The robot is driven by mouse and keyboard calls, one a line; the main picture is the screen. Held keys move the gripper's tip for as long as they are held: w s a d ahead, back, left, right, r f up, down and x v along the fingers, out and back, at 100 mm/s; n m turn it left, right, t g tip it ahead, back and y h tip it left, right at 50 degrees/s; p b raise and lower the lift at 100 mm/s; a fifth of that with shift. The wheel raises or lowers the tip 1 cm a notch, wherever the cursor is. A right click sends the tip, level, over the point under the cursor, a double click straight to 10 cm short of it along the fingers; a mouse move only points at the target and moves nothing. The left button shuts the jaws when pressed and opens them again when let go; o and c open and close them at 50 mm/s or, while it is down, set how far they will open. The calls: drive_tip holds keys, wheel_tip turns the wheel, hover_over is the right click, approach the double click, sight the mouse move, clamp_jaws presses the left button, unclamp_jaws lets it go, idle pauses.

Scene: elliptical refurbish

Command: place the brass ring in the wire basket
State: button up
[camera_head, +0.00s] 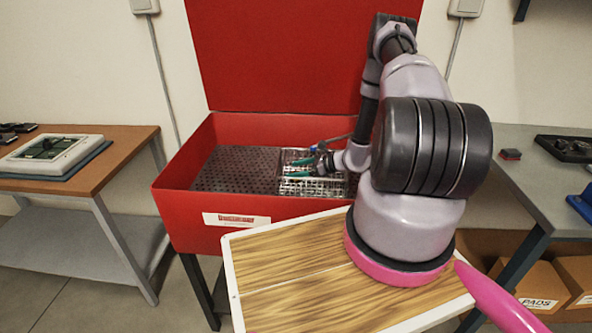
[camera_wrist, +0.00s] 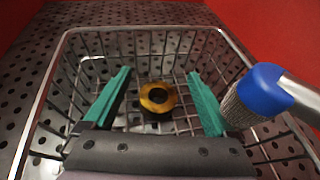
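The brass ring (camera_wrist: 158,97) shows in the wrist view inside the wire basket (camera_wrist: 232,42), and appears to lie on its mesh floor with a dark shadow beside it. My gripper (camera_wrist: 158,74) is open, its two green fingers spread wide on either side of the ring in the picture and not touching it. In the head view my gripper (camera_head: 297,168) reaches over the basket (camera_head: 318,188), which sits inside the red washer tub (camera_head: 238,124). The ring cannot be made out in the head view.
A blue-collared brush or nozzle (camera_wrist: 262,88) juts over the basket's right side, close to my right finger. The perforated tub floor (camera_head: 232,172) is clear left of the basket. A raised red lid (camera_head: 275,55) stands behind. A wood-topped surface (camera_head: 300,275) lies in front.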

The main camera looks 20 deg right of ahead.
drive_tip(key=shift+s+a+f, duration=0.1)
drive_tip(key=shift+s+f, duration=0.15)
drive_tip(key=shift+f, duration=0.1)
drive_tip(key=shift+r, duration=0.1)
drive_tip(key=w+r+v, duration=0.1)
drive_tip(key=v, duration=1.1)
drive_tip(key=s+a+r+n+g+h, duration=0.1)
drive_tip(key=a+r+n+g, duration=0.2)
drive_tip(key=r, duration=0.6)
drive_tip(key=s+a+r+n+g, duration=0.1)
drive_tip(key=s+a+r+n, duration=0.2)
drive_tip(key=r, duration=0.6)
drive_tip(key=a+r+n+g+h, duration=0.1)
drive_tip(key=a+r+n+g, duration=0.15)
drive_tip(key=r+n, duration=0.45)
drive_tip(key=s+a+r+n+t+h, duration=0.2)
drive_tip(key=s+r+n+h, duration=0.1)
drive_tip(key=s+r, duration=0.6)
drive_tip(key=s+a+r+n+t+h, duration=0.2)
drive_tip(key=s+r+n+t+h, duration=0.1)
drive_tip(key=s+r, duration=0.7)
wheel_tip(320, 180, up, 4)
drive_tip(key=shift+r+n+t+h, duration=0.1)
drive_tip(key=shift+n+t+h, duration=0.35)
drive_tip(key=shift+n, duration=0.45)
